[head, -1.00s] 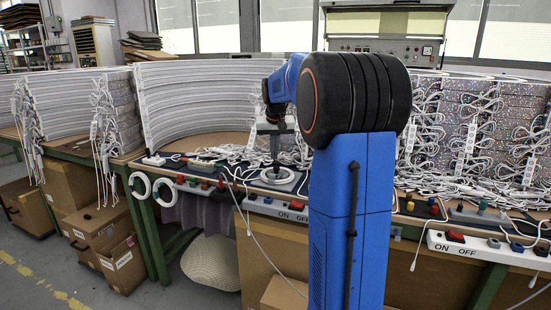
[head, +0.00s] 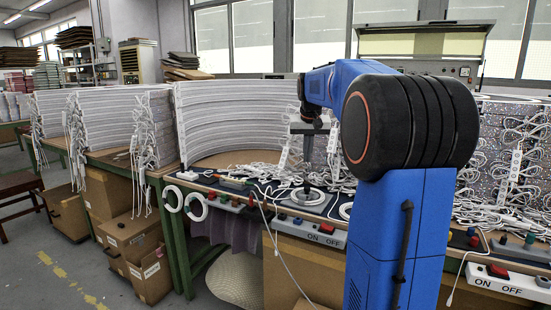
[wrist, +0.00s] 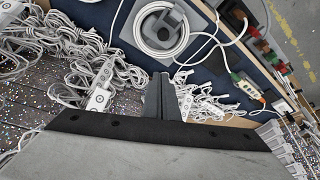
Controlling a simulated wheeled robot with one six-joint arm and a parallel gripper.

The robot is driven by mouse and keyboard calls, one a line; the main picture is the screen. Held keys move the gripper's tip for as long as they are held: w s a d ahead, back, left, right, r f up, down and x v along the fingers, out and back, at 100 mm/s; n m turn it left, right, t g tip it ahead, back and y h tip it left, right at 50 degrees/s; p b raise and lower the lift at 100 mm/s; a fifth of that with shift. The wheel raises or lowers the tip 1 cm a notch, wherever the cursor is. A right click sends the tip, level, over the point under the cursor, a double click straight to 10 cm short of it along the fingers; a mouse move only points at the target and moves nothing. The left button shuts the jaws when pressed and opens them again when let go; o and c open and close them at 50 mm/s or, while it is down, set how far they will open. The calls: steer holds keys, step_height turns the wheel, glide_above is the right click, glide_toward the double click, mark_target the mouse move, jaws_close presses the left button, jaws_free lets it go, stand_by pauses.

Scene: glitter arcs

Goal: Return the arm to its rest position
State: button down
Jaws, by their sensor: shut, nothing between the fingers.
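My blue arm rises at the right of centre in the head view, with its black joint nearest the camera and the forearm reaching away over the workbench (head: 232,158). My gripper (head: 307,180) points down over the bench's cluttered front part, near a white coiled cable (head: 318,198). In the wrist view my gripper (wrist: 161,78) has its grey fingers together with nothing between them. A white cable coil (wrist: 162,30) on a grey plate lies beyond the fingertips. I cannot tell the fingertips' exact height above the bench.
Curved stacks of white strips (head: 230,122) stand behind the gripper. Tangled white cables and power strips (wrist: 102,88) lie close around it. Cardboard boxes (head: 130,235) stand on the floor at left.

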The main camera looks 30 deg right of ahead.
steer(key=s+a+f+n+y, duration=0.1)
steer(key=s+a+f+n, duration=0.3)
steer(key=s+a, duration=1.3)
steer(key=s+a+f+n, duration=0.1)
steer(key=s+a+f, duration=0.5)
steer(key=s+f, duration=0.2)
steer(key=s+a+f+n+t+y, duration=0.1)
steer(key=s+a+f, duration=0.5)
steer(key=s+f, duration=0.2)
steer(key=shift+s+a, duration=0.4)
steer(key=shift+s, duration=0.25)
steer(key=shift+r, duration=0.1)
